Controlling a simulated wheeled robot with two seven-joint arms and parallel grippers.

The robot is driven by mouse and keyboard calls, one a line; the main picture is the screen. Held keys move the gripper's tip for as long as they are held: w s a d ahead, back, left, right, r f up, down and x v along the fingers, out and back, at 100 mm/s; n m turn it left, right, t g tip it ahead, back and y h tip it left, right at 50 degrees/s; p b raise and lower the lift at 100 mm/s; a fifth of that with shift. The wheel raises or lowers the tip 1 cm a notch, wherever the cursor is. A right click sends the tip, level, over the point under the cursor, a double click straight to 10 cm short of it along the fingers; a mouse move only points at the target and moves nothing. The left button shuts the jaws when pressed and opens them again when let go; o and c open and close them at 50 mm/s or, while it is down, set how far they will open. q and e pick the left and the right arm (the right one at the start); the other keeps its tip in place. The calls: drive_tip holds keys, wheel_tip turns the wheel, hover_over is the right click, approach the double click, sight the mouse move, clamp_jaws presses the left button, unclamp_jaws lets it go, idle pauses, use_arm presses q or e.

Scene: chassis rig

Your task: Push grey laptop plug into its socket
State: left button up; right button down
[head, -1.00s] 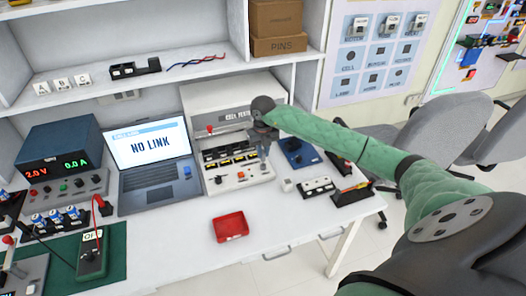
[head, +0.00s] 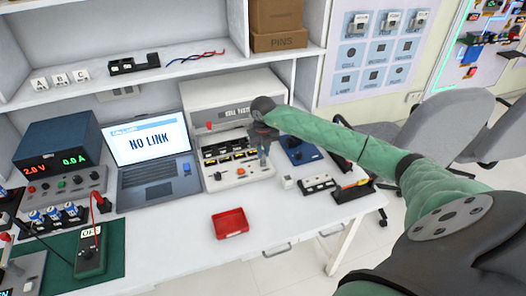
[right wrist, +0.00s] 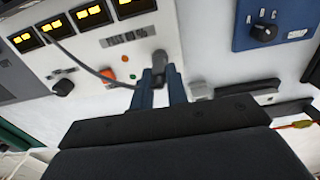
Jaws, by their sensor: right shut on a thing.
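My right gripper (head: 265,152) reaches in from the right, over the right part of the light tester panel (head: 225,178). In the right wrist view its two blue fingers (right wrist: 161,88) are shut on a dark grey plug (right wrist: 160,60). The plug shows at the fingertips, against the panel face. I cannot tell whether it touches the panel. A grey cable (right wrist: 78,58) runs from the fingers up to the left. The laptop (head: 150,150) stands open left of the panel, its screen reading "NO LINK". I cannot make out the plug's socket. My left gripper is not in view.
A blue device (head: 297,152) and a white block (head: 286,183) lie right of the panel. A red tray (head: 230,223) sits in front, with clear white table around it. A power supply (head: 57,152) and a green mat (head: 60,257) are at the left.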

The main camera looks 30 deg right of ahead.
sight(263, 152)
drive_tip(key=shift+f, duration=0.2)
drive_tip(key=c, duration=1.3)
unclamp_jaws()
drive_tip(key=shift+r, duration=0.1)
wheel_tip(263, 152, up, 6)
drive_tip(key=shift+b, duration=1.2)
drive_tip(key=shift+r, duration=0.85)
